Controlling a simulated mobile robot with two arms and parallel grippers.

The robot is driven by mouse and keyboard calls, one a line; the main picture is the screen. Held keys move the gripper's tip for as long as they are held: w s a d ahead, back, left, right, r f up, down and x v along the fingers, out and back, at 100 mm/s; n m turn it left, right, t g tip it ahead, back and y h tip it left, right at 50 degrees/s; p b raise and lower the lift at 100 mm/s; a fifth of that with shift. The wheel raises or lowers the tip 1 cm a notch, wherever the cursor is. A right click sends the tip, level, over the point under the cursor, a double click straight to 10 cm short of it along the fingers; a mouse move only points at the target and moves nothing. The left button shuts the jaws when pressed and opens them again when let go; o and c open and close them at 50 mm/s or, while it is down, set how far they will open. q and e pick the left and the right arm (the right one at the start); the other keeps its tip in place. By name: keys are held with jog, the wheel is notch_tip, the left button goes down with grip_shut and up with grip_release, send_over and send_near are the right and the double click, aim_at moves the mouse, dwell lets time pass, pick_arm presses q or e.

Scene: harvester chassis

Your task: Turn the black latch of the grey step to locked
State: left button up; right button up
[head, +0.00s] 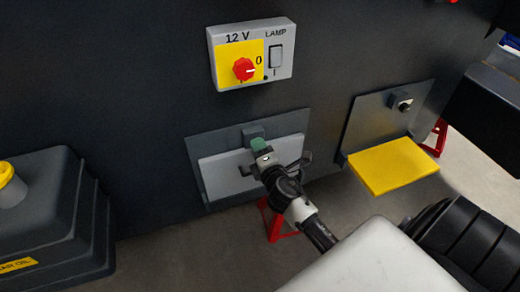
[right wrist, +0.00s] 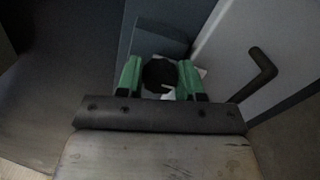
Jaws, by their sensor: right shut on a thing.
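The light grey step (head: 217,170) is folded up flat against its dark plate, below the switch box. The black latch (right wrist: 159,73) is a round knob at the step's top edge. A small pale mark shows on its lower right side in the right wrist view. My right gripper (head: 261,147) reaches the latch from the front; its green fingertips (right wrist: 160,80) are shut on the knob, one on each side. In the head view the gripper hides the knob. My left gripper is not in view.
A black handle (right wrist: 262,76) stands out from the grey step beside the gripper. A yellow step (head: 392,167) is folded down at the right, with its own latch (head: 402,103) above. A switch box (head: 285,72) with a red knob is above. A dark tank (head: 45,210) stands at the left.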

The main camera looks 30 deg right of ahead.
jog(key=o, duration=0.9)
jog(key=shift+o, duration=0.2)
jog(key=b+v, duration=0.1)
jog(key=v, duration=1)
jog(key=shift+w+f, duration=0.1)
